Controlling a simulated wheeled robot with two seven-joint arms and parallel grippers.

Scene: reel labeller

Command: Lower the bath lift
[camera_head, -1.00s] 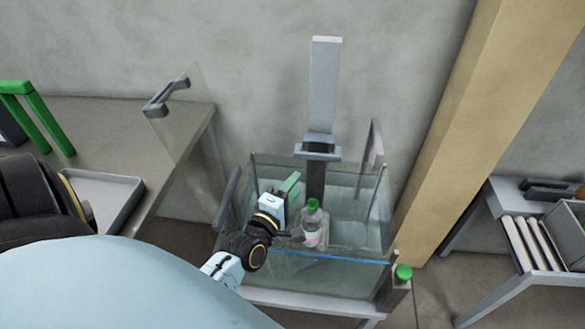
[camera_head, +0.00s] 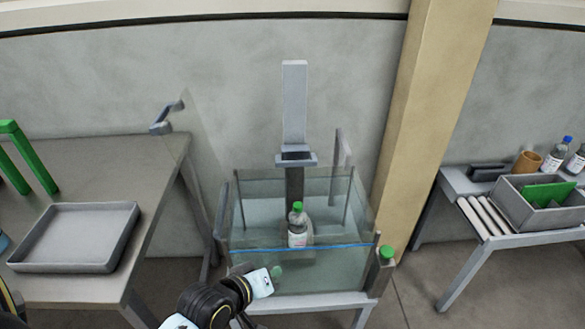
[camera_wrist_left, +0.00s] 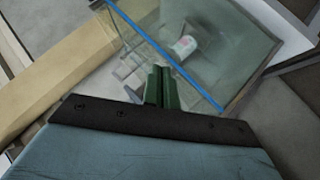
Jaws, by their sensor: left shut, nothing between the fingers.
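The bath is a clear glass tank (camera_head: 345,270) with a blue line along its front. The lift is a tall grey post (camera_head: 294,105) with a bracket (camera_head: 296,160) on it and a dark stem going down into the bath. A bottle with a green cap (camera_head: 297,232) stands inside the bath by the stem; it also shows in the wrist view (camera_wrist_left: 184,46). A green button (camera_head: 387,252) tops a small post at the bath's right front corner. My left gripper (camera_head: 276,271) is shut and empty, low at the bath's front; its green fingers (camera_wrist_left: 161,86) show together. My right gripper is out of view.
A hinged clear panel with a grey handle (camera_head: 167,118) stands left of the bath. A grey tray (camera_head: 75,238) lies on the left table. A beige pillar (camera_head: 425,120) is at right. Beyond it, a bench holds a grey bin (camera_head: 515,208) and bottles.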

